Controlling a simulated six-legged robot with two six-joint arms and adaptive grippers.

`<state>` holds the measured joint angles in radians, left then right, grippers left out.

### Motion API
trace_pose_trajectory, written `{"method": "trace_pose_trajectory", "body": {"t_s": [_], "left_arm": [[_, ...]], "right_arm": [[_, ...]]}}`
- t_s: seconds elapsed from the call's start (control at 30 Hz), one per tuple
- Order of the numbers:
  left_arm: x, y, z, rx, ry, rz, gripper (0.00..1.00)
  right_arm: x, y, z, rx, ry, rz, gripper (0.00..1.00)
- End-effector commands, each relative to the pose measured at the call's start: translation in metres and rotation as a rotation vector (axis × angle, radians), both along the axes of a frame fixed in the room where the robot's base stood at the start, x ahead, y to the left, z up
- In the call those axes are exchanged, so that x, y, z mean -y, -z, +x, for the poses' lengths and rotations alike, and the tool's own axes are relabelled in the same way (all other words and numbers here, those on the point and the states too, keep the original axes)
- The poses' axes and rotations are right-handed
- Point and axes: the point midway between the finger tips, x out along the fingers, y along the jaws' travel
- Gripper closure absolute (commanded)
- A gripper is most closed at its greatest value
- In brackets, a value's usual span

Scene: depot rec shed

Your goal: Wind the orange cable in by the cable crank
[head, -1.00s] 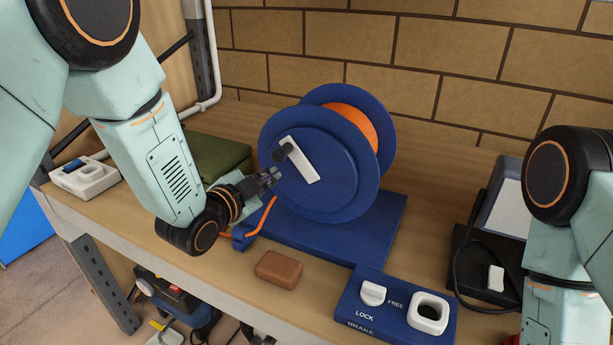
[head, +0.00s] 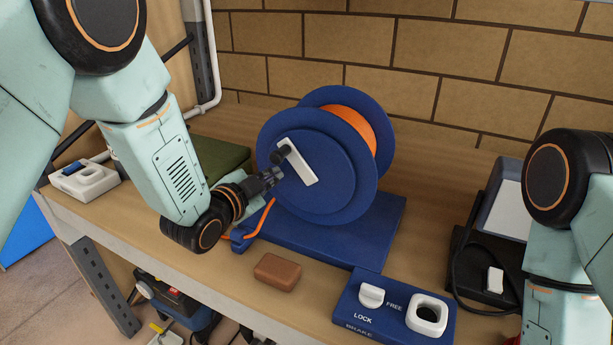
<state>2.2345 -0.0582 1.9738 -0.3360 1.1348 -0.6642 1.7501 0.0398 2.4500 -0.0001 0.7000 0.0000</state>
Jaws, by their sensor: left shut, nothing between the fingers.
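The blue cable reel (head: 320,205) stands upright on its blue base (head: 352,235), with orange cable (head: 352,128) wound on its drum. The cable's loose end leaves through a small blue guide (head: 240,238) at the base's left. The white crank arm (head: 302,168) is on the reel's front face, with a dark knob (head: 280,155) at its upper left end. My left gripper (head: 277,174) is shut and empty, close below the knob; I cannot tell whether it touches. My right gripper is outside the view; only that arm shows at the right.
A blue brake panel (head: 394,309) marked LOCK and FREE has a white knob (head: 372,296) and a white-rimmed socket (head: 427,314). A brown block (head: 278,272) lies before the reel. A green folded item (head: 216,155) is behind my left arm. A dark device (head: 496,215) stands at right.

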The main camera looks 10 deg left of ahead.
Motion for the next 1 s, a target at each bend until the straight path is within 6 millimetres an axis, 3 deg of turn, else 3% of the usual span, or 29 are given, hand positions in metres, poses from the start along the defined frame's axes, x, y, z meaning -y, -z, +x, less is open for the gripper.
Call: {"method": "trace_pose_trajectory", "body": {"t_s": [0.53,0.8,1.0], "left_arm": [[0.0,-0.001,0.0,0.0,0.0,0.0,1.0],[0.002,-0.023,-0.001,0.0,0.0,0.0,1.0],[0.003,-0.022,-0.001,-0.001,-0.001,-0.001,1.0]], "right_arm": [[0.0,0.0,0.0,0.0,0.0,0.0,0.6],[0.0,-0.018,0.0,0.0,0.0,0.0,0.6],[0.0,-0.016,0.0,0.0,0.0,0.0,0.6]]}}
